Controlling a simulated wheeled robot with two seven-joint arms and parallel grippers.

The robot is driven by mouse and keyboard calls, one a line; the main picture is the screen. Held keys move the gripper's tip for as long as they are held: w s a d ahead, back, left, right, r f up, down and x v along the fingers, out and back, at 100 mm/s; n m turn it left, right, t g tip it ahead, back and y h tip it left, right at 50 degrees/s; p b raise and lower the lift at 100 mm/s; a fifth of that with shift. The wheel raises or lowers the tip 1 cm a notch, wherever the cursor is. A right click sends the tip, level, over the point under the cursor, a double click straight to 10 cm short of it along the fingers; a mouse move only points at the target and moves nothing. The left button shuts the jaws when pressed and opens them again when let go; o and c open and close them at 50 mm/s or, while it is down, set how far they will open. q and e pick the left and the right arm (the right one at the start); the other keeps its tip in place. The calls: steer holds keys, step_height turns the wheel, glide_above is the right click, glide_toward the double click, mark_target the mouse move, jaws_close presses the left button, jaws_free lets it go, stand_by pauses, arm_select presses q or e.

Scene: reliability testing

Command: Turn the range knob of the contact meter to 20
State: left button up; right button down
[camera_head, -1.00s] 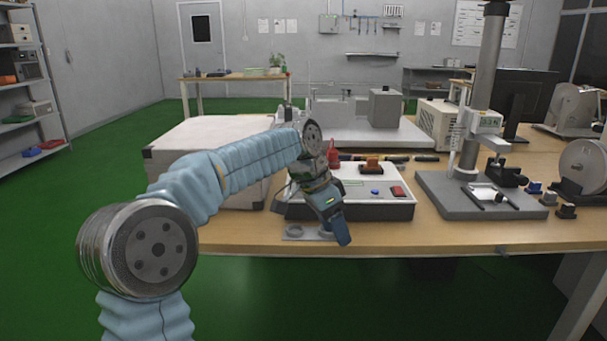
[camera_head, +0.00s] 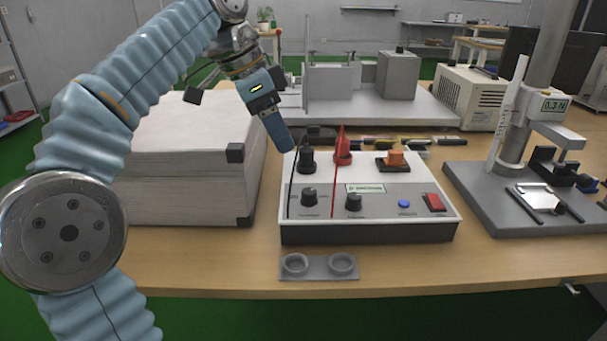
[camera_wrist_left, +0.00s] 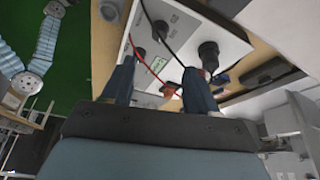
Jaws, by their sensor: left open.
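The contact meter (camera_head: 425,208) is a white sloped box with a dark front on the bench. Two black knobs sit low on its panel, the left knob (camera_head: 309,196) and the middle knob (camera_head: 354,202); their labels are too small to read, so I cannot tell which sets range or its setting. The meter's panel (camera_wrist_left: 180,20) also shows in the left wrist view beyond the fingers. My left gripper (camera_head: 282,143) is above the meter's back left corner, fingers apart and empty in the wrist view (camera_wrist_left: 160,72). It appears clear of both knobs. My right gripper is not in view.
A black terminal (camera_head: 306,160) and a red terminal (camera_head: 343,152) with upright leads stand at the meter's back. A large pale block (camera_head: 185,165) is at left. A grey two-ring holder (camera_head: 319,267) lies in front. A gauge stand (camera_head: 500,205) is at right.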

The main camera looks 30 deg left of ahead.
mark_target(309, 191)
arm_select(q)
steer(key=b+x, duration=0.2)
steer(key=x, duration=1.1)
steer(key=shift+s+f+b, duration=0.1)
steer(key=shift+f+b, duration=0.15)
steer(key=shift+b, duration=0.1)
steer(key=shift+c, duration=0.2)
steer(key=c, duration=1)
